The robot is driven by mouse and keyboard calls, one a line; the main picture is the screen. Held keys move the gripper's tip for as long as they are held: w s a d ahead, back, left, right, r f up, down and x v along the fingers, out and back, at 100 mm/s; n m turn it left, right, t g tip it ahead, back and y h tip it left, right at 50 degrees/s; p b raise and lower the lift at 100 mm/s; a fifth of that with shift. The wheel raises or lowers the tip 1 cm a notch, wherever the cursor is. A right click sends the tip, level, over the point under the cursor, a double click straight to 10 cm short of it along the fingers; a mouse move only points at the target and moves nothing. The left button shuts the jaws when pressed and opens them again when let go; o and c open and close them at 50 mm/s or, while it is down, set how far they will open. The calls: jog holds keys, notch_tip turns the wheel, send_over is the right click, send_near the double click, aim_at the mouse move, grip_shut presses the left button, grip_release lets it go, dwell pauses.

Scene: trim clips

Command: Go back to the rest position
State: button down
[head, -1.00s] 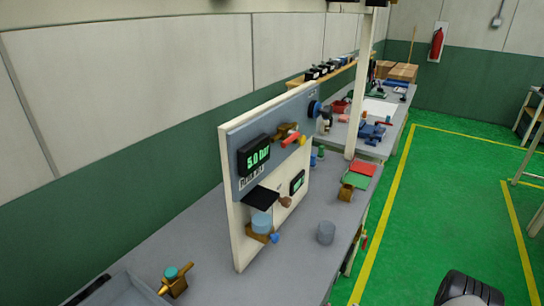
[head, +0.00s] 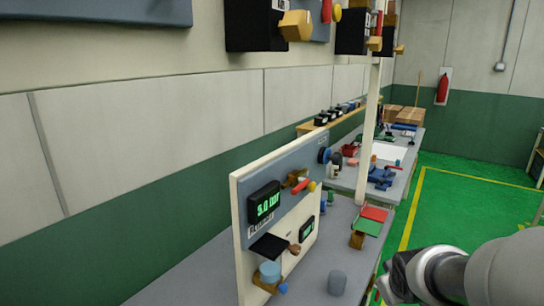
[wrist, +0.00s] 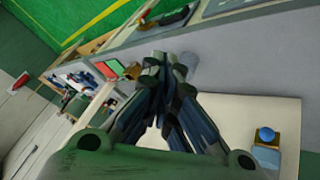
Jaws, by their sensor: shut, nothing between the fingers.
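My gripper (wrist: 168,62) shows in the wrist view with its dark fingers together and nothing between them. It hangs above the grey workbench, apart from the things on it. A grey cylinder (wrist: 188,62) appears just beyond the fingertips. In the head view my grey arm reaches in from the lower right corner, and its dark end is near the bench's front edge. The fingertips cannot be made out there.
A white upright panel (head: 236,225) with a 5.0 bar display (head: 265,206) stands on the bench (head: 200,275). A grey cup (head: 337,283) and red and green trays (head: 368,227) are near the front edge. A white post (head: 369,130) rises behind. Green floor (head: 450,205) is open at right.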

jog(key=s+a+r+m+g+y, duration=0.1)
jog(key=s+a+r, duration=0.1)
jog(key=s+a, duration=0.4)
jog(key=s+a+r+m+g+y, duration=0.1)
jog(key=s+a+r, duration=0.2)
jog(key=s, duration=1.4)
jog(key=a, duration=0.3)
jog(key=shift+s+a+m+g, duration=0.15)
jog(key=shift+s+m+g, duration=0.15)
jog(key=shift+m, duration=0.1)
jog(key=shift+a+r, duration=0.1)
jog(key=shift+a, duration=0.05)
